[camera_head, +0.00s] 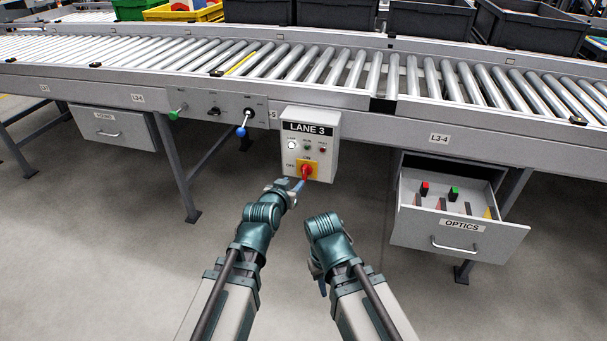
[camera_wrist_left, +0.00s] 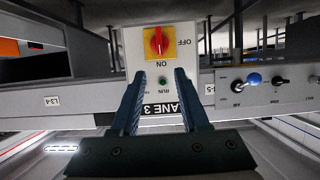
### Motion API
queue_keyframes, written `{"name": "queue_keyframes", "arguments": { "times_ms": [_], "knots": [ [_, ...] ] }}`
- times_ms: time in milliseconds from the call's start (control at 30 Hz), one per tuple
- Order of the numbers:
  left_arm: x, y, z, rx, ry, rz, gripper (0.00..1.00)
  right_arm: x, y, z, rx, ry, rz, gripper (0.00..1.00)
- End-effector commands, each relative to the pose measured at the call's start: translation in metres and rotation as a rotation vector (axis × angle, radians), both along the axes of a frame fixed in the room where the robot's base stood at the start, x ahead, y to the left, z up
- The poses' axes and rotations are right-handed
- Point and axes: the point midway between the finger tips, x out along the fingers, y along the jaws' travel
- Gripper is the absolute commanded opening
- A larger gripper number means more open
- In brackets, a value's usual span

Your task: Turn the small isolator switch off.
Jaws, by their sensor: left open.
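The small isolator switch is a red rotary knob (camera_head: 306,173) on a yellow plate, low on the grey LANE 3 box (camera_head: 329,150). The left wrist view shows it upside down: the red knob (camera_wrist_left: 158,41) stands vertical, in line with the ON label, with OFF to one side. My left gripper (camera_head: 298,184) is just in front of and slightly left of the knob in the head view. In the left wrist view its fingers (camera_wrist_left: 157,78) are apart and empty, with the knob beyond their tips. My right gripper (camera_head: 319,282) hangs low, mostly hidden by its own arm.
An open OPTICS drawer (camera_head: 460,236) juts out at the right. The roller conveyor (camera_head: 330,68) runs above. The floor below is clear.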

Motion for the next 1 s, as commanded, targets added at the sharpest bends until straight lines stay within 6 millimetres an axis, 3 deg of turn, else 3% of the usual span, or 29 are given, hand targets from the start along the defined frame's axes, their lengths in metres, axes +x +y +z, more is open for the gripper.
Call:
{"name": "queue_keyframes", "arguments": {
  "times_ms": [267, 700, 1000],
  "knots": [
    [0.034, -0.009, -0.017, 0.000, 0.001, -0.001, 0.45, 0.000, 0.000, -0.017, 0.002, 0.000, 0.002, 0.27],
    [0.109, -0.030, -0.049, 0.000, 0.001, -0.001, 0.45, 0.000, 0.001, -0.049, 0.002, -0.001, -0.004, 0.27],
    [0.118, -0.032, -0.051, 0.000, 0.001, -0.001, 0.45, 0.000, 0.000, -0.051, 0.002, -0.001, -0.005, 0.27]
  ]
}}
